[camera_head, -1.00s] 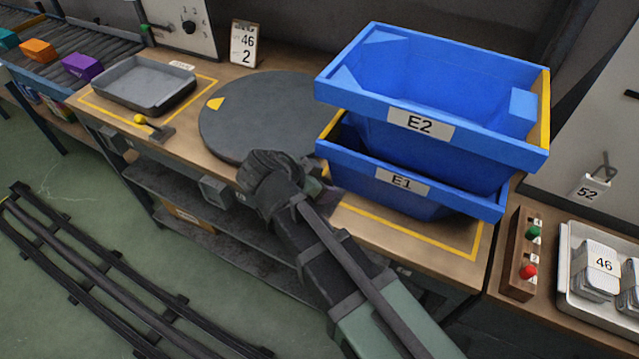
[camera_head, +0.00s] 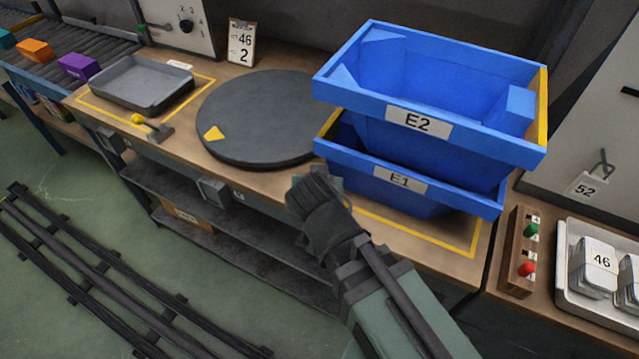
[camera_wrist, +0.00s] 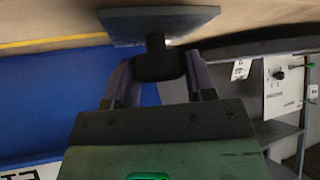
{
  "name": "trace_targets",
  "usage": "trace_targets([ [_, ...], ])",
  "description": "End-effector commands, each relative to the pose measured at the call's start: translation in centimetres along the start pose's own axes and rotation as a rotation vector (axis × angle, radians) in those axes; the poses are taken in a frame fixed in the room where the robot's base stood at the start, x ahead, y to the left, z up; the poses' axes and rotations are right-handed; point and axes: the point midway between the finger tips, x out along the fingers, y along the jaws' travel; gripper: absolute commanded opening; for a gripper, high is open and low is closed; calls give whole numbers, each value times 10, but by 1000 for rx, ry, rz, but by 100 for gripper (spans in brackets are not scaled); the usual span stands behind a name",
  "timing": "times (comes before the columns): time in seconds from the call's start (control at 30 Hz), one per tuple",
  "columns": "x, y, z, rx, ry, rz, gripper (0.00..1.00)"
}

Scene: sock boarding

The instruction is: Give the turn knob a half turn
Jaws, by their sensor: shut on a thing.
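The turn knob (camera_wrist: 158,64) is a dark block on a short stem below a flat grey-green plate in the wrist view. My gripper (camera_wrist: 160,72) is shut on it, with one finger on each side. In the head view my gripper (camera_head: 308,190) is at the bench's front edge, below the lower blue bin, and hides the knob. The round dark turntable (camera_head: 265,120) lies behind it, with its yellow marker (camera_head: 213,133) at the front left.
Blue bins E2 (camera_head: 470,142) and E1 (camera_head: 465,198) are stacked close behind and right of my gripper. A grey tray (camera_head: 140,85) and a yellow-knobbed lever (camera_head: 138,118) are at left. A red and green button box (camera_head: 515,262) is at right.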

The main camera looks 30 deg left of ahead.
Motion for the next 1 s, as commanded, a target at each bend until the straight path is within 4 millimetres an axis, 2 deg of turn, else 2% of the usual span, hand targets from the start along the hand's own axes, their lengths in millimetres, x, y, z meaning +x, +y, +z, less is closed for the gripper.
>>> trace_targets([
  [0.73,0,0,-1,-66,0,-66,26],
  [0.77,0,0,-1,-66,0,-66,55],
  [0.9,0,0,-1,-65,0,-66,76],
  [1.0,0,0,0,-65,0,-65,76],
])
